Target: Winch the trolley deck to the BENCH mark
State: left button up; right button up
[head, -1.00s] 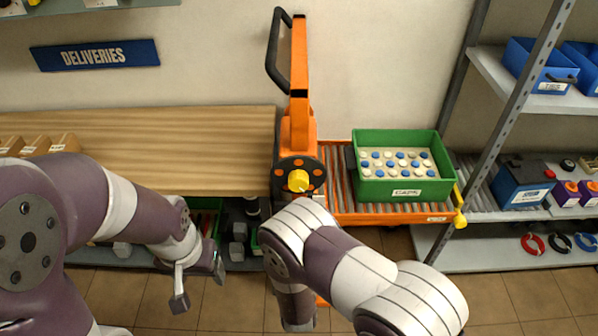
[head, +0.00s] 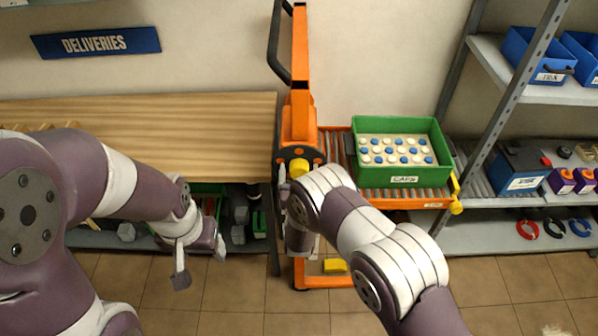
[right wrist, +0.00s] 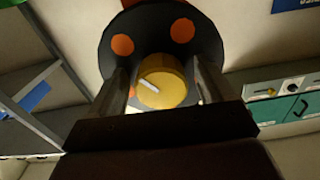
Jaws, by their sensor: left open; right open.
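The orange trolley mast (head: 300,75) stands at the right end of the wooden bench (head: 140,140). Its roller deck (head: 400,200) extends right and appears lower than the bench top. A yellow winch knob (head: 299,168) sits on a dark hub with orange spots, partly hidden by my right arm. In the right wrist view, the knob (right wrist: 163,82) with its white pointer line lies between the open fingers of my right gripper (right wrist: 160,88); contact cannot be told. My left gripper (head: 200,262) is open and empty, low in front of the bench. No BENCH mark is readable.
A green CAPS crate (head: 405,180) with blue and white caps sits on the deck. A yellow lever (head: 455,200) is at the deck's right end. A yellow pedal (head: 335,265) is low on the trolley base. A metal shelf (head: 530,90) stands right.

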jog(key=c, duration=1)
jog(key=shift+o, duration=0.2)
jog(key=shift+f+m+b, duration=0.2)
jog(key=shift+m+b, duration=0.7)
jog(key=shift+b, duration=0.25)
jog(key=m+b, duration=0.9)
jog(key=shift+a, duration=0.25)
jog(key=m+b, duration=0.7)
jog(key=b, duration=0.4)
jog(key=m+b, duration=0.9)
jog(key=b, duration=0.8)
jog(key=shift+d, duration=0.1)
jog(key=m+b, duration=0.2)
jog(key=b, duration=0.1)
jog(key=m+b, duration=0.3)
jog(key=b, duration=0.1)
jog(key=m+b, duration=0.3)
jog(key=shift+d+r+b, duration=0.15)
jog(key=shift+r+b, duration=0.15)
jog(key=shift+r, duration=0.05)
jog(key=m+b, duration=0.2)
jog(key=m, duration=0.1)
jog(key=shift+d+r+m+b, duration=0.1)
jog(key=shift+r+m+b, duration=0.1)
jog(key=shift+m+b, duration=0.65)
jog(key=shift+m, duration=0.25)
